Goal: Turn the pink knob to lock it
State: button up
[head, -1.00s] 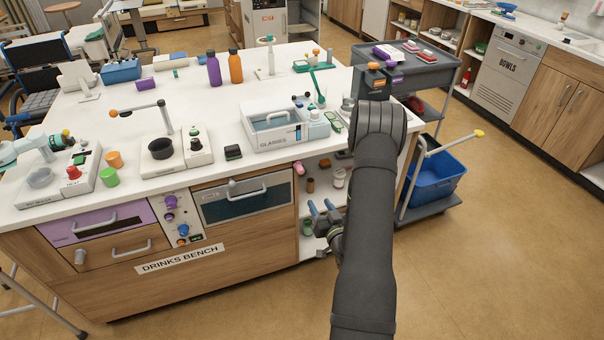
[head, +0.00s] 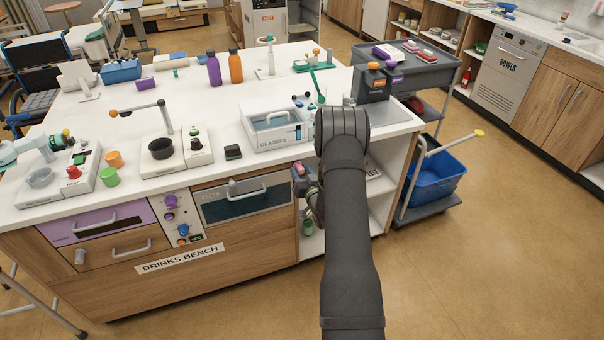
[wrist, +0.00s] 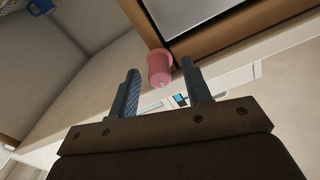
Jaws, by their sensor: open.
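The pink knob (wrist: 159,66) is a short round cylinder on the wooden edge of the bench front. In the head view the pink knob (head: 299,167) shows small at the top left of the open shelf bay. My gripper (wrist: 160,80) is open, with one finger to each side of the knob's line in the wrist view. The knob sits at or just beyond the fingertips; I cannot tell whether they touch it. In the head view my gripper (head: 303,185) is just below the knob, partly hidden by my arm.
The drinks bench (head: 180,258) has an oven-like door (head: 248,199) left of the knob. Open shelves lie to the right, with a green item (head: 307,226) low inside. A glasses tray (head: 273,140) stands on the top above. A trolley with a blue bin (head: 436,182) stands at right.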

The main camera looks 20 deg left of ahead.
jog(key=shift+w+a, duration=0.1)
grip_shut()
jog(key=shift+n, duration=0.4)
jog(key=n, duration=0.3)
jog(key=shift+n, duration=0.4)
jog(key=n, duration=0.4)
jog(key=shift+n, duration=0.3)
jog(key=n, duration=0.8)
jog(key=shift+n, duration=0.3)
